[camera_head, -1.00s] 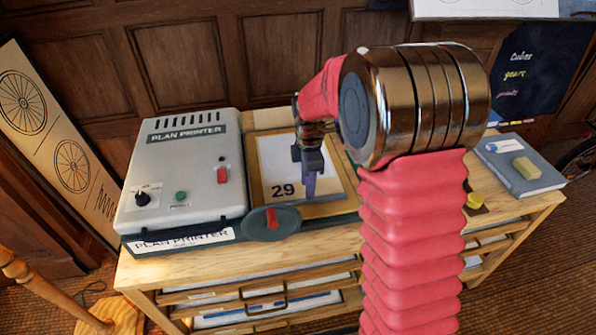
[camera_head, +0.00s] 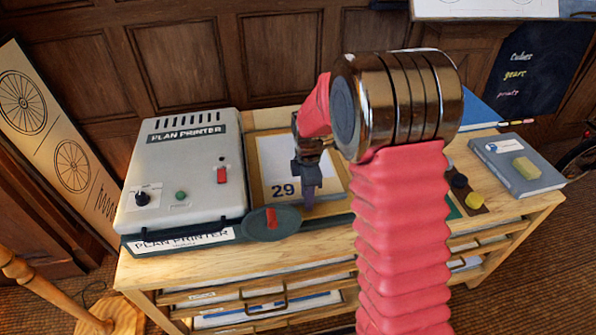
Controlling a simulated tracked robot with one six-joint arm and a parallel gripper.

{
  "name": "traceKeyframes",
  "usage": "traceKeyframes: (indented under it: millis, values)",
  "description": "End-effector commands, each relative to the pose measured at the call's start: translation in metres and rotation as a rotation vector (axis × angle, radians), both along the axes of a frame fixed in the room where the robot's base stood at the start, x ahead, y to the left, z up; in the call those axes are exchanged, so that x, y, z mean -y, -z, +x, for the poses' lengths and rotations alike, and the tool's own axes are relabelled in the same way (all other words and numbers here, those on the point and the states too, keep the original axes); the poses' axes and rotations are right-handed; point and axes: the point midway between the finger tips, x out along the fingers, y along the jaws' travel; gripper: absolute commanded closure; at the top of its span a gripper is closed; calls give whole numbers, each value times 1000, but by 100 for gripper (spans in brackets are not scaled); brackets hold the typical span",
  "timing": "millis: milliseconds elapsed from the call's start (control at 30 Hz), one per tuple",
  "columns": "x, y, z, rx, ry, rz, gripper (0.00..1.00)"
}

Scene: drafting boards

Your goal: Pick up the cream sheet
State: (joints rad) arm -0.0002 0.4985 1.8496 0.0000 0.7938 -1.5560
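A pale, cream-white sheet (camera_head: 275,160) marked "29" lies in a shallow tan tray (camera_head: 256,195) beside the plan printer. My gripper (camera_head: 308,203) points down over the sheet's lower right part, its dark fingertips at or just above the sheet near the tray's front edge. My fingers overlap in this view, so I cannot tell whether they are open or shut, or whether they touch the sheet. My wrist hides part of the sheet's right side.
The grey plan printer (camera_head: 185,170) stands left of the tray. A round dark plate with a red lever (camera_head: 272,219) is in front.

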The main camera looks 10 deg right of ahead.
Motion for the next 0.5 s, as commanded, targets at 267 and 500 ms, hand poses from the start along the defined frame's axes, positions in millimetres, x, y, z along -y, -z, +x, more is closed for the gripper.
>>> traceKeyframes:
  millis: [267,500]
  values:
    - [0,0,0,0,0,0,68]
    - [0,0,0,0,-1,0,85]
